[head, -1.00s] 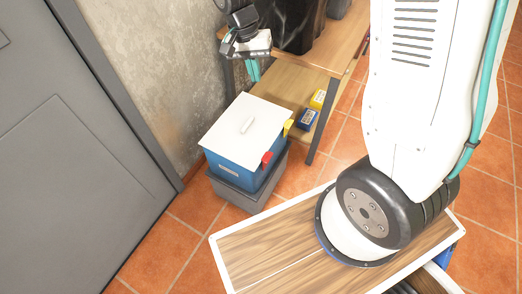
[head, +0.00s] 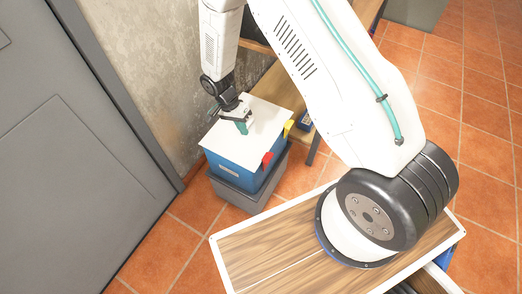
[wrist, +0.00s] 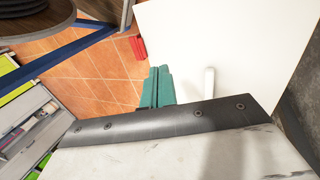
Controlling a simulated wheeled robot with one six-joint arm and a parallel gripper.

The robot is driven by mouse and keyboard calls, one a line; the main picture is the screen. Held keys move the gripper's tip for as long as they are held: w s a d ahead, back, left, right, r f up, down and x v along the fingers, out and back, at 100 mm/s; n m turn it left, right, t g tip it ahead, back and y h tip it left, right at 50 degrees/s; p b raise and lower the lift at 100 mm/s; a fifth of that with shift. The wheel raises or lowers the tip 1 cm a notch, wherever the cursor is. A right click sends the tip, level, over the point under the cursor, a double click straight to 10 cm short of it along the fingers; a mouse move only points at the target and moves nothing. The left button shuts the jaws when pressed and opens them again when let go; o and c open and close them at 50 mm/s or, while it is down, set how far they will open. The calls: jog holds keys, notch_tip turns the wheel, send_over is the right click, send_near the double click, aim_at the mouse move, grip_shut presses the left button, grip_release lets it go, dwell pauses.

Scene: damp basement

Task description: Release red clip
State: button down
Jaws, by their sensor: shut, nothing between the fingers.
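The red clip (head: 267,158) sits at the front right edge of the blue box (head: 238,176), by the rim of its white lid (head: 262,126). In the wrist view the red clip (wrist: 138,47) shows at the lid's edge, apart from and beyond my fingers. My gripper (head: 242,128) is over the lid in the head view, with its teal fingers together and empty. The fingers also show in the wrist view (wrist: 157,88), near the lid's edge. The lid's white handle (wrist: 210,82) lies to their right. A yellow clip (head: 288,129) is at the lid's right edge.
The blue box stands on a grey box (head: 238,197) on the tiled floor. A wall is behind, and a grey door (head: 80,150) is at left.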

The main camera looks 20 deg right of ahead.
send_near(262, 156)
jog(key=f, duration=0.5)
jog(key=shift+w+a, duration=0.2)
jog(key=shift+a, duration=0.05)
jog(key=shift+s+d+f, duration=0.15)
jog(key=shift+s+d, duration=0.35)
jog(key=shift+s, duration=0.1)
jog(key=shift+s+d+f, duration=0.2)
jog(key=shift+s+d, duration=0.25)
jog(key=shift+s, duration=0.2)
jog(key=shift+s+d, duration=0.3)
jog(key=shift+s, duration=0.15)
